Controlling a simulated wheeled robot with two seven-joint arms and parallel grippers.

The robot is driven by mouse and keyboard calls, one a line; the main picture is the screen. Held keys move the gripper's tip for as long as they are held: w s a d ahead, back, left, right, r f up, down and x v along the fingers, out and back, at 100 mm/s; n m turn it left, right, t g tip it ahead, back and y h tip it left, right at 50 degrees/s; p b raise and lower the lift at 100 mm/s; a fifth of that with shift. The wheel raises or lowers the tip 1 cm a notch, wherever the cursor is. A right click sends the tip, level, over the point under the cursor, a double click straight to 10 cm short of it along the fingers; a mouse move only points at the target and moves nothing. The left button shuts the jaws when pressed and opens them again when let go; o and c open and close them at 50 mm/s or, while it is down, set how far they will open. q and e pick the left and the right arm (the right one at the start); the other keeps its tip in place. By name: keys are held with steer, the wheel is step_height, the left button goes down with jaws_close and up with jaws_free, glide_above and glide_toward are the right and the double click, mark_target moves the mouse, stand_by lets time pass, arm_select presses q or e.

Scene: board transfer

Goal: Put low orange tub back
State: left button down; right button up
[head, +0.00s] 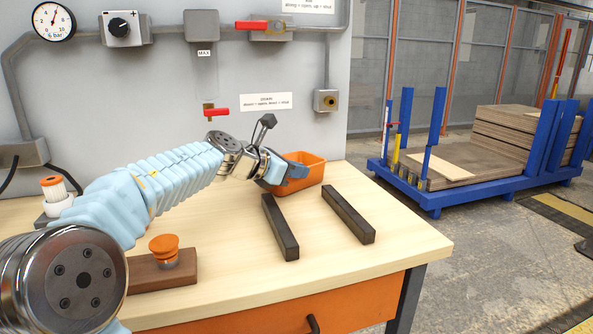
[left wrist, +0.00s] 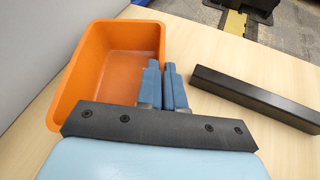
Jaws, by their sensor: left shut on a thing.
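The low orange tub (head: 310,172) is upright and empty at the back right of the wooden table, near the grey wall panel. It also shows in the left wrist view (left wrist: 88,65). My left gripper (head: 292,173) is at the tub's near side in the head view. Its blue fingers (left wrist: 163,85) are closed on the tub's wall, one finger on the inner side and one outside. The fingers hide part of that wall. Whether the tub's base touches the table is hard to tell. My right gripper is not in view.
Two dark bars (head: 280,228) (head: 348,214) lie on the table right of and in front of the tub. A brown block with an orange knob (head: 164,247) is at the front left. A red-handled valve (head: 216,112) is on the panel. The table's front right is clear.

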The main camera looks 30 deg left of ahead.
arm_select(q)
steer(key=c, duration=1.3)
jaws_free()
steer(key=shift+r, duration=0.1)
steer(key=v, duration=1.2)
